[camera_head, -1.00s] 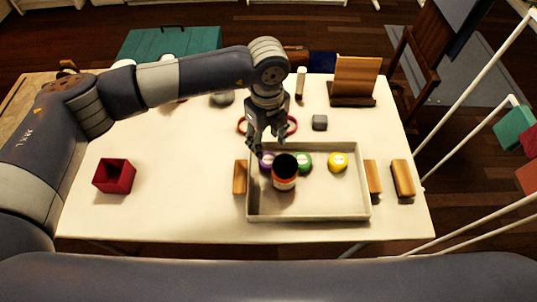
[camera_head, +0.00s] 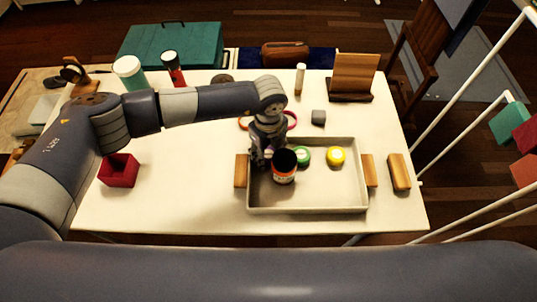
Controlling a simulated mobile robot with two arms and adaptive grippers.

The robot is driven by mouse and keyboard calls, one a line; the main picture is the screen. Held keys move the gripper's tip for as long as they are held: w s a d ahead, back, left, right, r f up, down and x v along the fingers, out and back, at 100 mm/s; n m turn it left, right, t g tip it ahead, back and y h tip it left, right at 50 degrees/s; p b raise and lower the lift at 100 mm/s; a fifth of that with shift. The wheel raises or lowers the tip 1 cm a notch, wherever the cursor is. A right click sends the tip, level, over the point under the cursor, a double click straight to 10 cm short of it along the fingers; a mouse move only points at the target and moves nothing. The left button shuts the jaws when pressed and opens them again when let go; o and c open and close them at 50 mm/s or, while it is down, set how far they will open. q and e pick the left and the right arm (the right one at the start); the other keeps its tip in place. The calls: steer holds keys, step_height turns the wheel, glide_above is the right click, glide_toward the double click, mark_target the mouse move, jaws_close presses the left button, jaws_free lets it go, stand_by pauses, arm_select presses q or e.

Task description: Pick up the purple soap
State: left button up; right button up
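The purple soap does not show now; my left gripper (camera_head: 263,159) covers the spot in the left back part of the tray where it lay. The gripper points down low into the tray (camera_head: 330,209). Its fingertips are small and dark, partly behind the dark jar, so I cannot tell whether they are open or shut on the soap. My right gripper is not in view.
The dark-topped jar with an orange label (camera_head: 284,174) stands right beside the gripper. A green round piece (camera_head: 304,156) and a yellow one (camera_head: 336,156) lie in the tray. Wooden blocks flank the tray, and a red open box (camera_head: 119,171) stands at left.

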arm_select(q)
steer(key=c, duration=0.4)
steer(key=shift+r, duration=0.1)
